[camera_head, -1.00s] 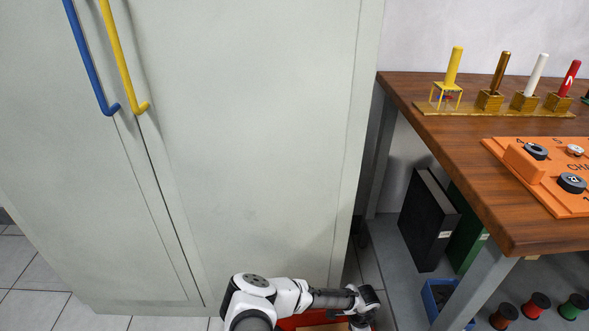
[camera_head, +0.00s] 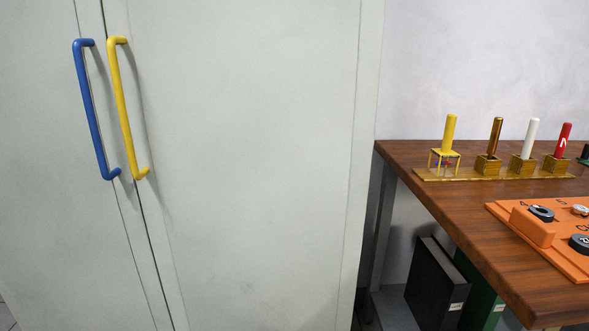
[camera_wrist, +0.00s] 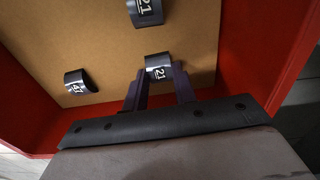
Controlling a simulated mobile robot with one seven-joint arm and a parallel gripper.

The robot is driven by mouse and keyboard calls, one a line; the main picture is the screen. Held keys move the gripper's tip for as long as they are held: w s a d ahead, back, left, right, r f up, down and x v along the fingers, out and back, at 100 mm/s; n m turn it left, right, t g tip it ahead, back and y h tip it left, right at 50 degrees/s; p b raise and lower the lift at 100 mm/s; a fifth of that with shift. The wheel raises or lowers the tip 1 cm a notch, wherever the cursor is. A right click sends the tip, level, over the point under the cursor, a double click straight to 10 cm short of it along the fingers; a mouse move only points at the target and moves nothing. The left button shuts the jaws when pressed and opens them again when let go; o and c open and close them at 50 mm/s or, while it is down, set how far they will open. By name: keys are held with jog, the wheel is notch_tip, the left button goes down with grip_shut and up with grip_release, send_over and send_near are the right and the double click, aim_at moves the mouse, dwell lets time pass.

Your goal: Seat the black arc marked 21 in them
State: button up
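In the wrist view, a black arc marked 21 (camera_wrist: 157,72) lies between the fingertips of my gripper (camera_wrist: 159,78). The fingers stand apart, one at each side of it. I cannot tell whether they press on it or whether it is off the floor. A second black arc marked 21 (camera_wrist: 145,12) lies farther up in the picture. A third black arc (camera_wrist: 80,82), its mark looking like 47, lies to the left. My gripper is not in the head view.
The arcs lie on a brown floor (camera_wrist: 95,35) inside a red-walled box (camera_wrist: 262,60). A cabinet (camera_head: 250,150) with blue and yellow handles fills the left. A wooden table (camera_head: 440,205) at right bears an orange fixture (camera_head: 532,229) with round dark parts and a row of upright handles (camera_head: 497,137).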

jog(key=shift+c, duration=0.4)
jog(key=shift+r+p, duration=2.5)
jog(key=shift+p, duration=0.05)
